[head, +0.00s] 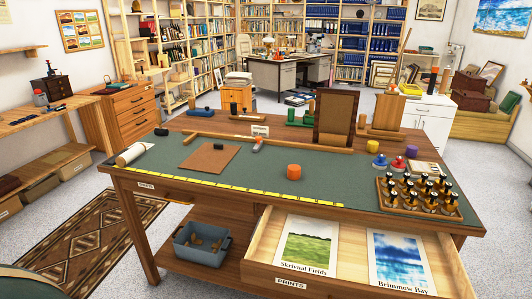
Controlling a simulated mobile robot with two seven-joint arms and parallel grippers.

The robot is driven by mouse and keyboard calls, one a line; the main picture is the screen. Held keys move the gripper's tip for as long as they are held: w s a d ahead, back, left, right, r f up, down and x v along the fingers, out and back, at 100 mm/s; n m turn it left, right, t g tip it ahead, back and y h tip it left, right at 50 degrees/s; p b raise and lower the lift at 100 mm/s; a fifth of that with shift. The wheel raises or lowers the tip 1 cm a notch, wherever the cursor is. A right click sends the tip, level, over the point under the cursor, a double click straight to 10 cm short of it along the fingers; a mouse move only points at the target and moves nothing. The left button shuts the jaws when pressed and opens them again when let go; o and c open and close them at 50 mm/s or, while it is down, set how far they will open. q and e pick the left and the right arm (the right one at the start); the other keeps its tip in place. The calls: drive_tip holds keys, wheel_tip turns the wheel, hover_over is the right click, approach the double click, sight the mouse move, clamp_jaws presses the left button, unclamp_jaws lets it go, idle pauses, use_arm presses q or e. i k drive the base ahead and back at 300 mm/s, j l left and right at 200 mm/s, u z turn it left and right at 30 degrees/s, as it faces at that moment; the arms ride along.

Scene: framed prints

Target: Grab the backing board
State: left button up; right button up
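A flat, thin brown board (209,157), which looks like the backing board, lies on the green mat (250,177) left of the table's middle. A small dark piece sits near its upper edge. A dark wooden frame (335,117) stands upright at the back of the mat, with a brown panel filling much of it. Neither of my grippers shows in the head view.
Several black-and-gold pieces fill a wooden tray (422,211). An open drawer (256,248) holds two prints. The mat's middle front is clear.

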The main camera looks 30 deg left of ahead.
sight(211, 157)
drive_tip(key=j+z, duration=0.45)
drive_tip(key=k+j+z, duration=0.15)
drive_tip(key=j+z, duration=0.3)
drive_tip(key=k+j+z, duration=0.15)
drive_tip(key=j, duration=0.2)
drive_tip(key=k+j+z, duration=0.1)
drive_tip(key=j, duration=0.2)
drive_tip(key=k+j+z, duration=0.15)
drive_tip(key=j, duration=0.2)
drive_tip(key=k, duration=0.05)
